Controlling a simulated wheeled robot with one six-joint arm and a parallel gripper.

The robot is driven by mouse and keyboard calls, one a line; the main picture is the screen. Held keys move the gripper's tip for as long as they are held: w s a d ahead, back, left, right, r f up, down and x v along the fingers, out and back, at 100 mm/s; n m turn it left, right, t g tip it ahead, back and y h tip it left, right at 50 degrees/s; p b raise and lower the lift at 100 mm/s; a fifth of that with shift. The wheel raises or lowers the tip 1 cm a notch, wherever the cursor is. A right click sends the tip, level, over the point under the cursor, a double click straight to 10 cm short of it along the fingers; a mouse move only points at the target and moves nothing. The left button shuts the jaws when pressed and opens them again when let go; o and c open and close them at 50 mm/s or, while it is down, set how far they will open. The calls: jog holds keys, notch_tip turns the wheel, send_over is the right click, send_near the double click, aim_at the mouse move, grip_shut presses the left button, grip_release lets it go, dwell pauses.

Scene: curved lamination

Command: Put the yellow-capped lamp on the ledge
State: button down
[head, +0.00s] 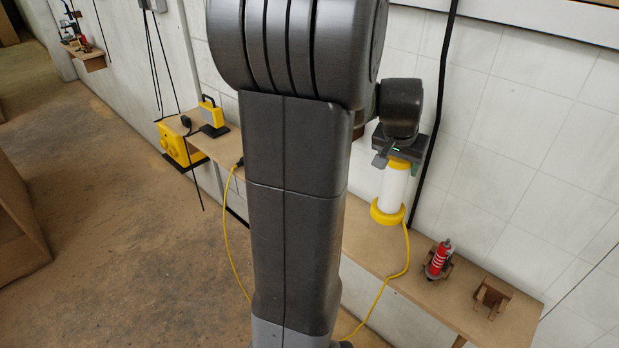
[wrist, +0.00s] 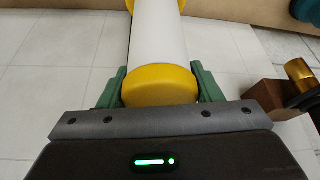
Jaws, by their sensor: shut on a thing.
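The yellow-capped lamp (head: 393,190) is a white tube with a yellow cap at each end, hanging roughly upright in the head view. My gripper (head: 399,162) is shut on its upper cap from above. A yellow cord runs down from the lower cap. The wrist view shows the lamp (wrist: 159,45) between the green fingers of my gripper (wrist: 160,88). The wooden ledge (head: 365,238) runs along the tiled wall below the lamp. The lower cap appears above the ledge; any contact is not clear. My arm hides the ledge's middle part.
A red bottle-like item (head: 438,260) in a wooden holder and an empty wooden holder (head: 492,296) stand on the ledge to the right. A yellow lantern-like box (head: 212,117) stands at its left end. A black cable (head: 432,130) hangs close behind my gripper.

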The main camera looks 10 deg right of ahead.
aim_at(392, 177)
jog(key=shift+w, duration=0.1)
notch_tip(392, 177, down, 10)
jog(key=shift+r+b, duration=0.1)
jog(key=shift+b, duration=0.2)
dwell(0.3)
jog(key=shift+c, duration=2.2)
grip_release()
jog(key=shift+a+r, duration=0.1)
jog(key=shift+r, duration=0.05)
jog(key=v, duration=1.1)
jog(key=shift+s+r+p, duration=0.3)
jog(key=shift+s+p, duration=0.05)
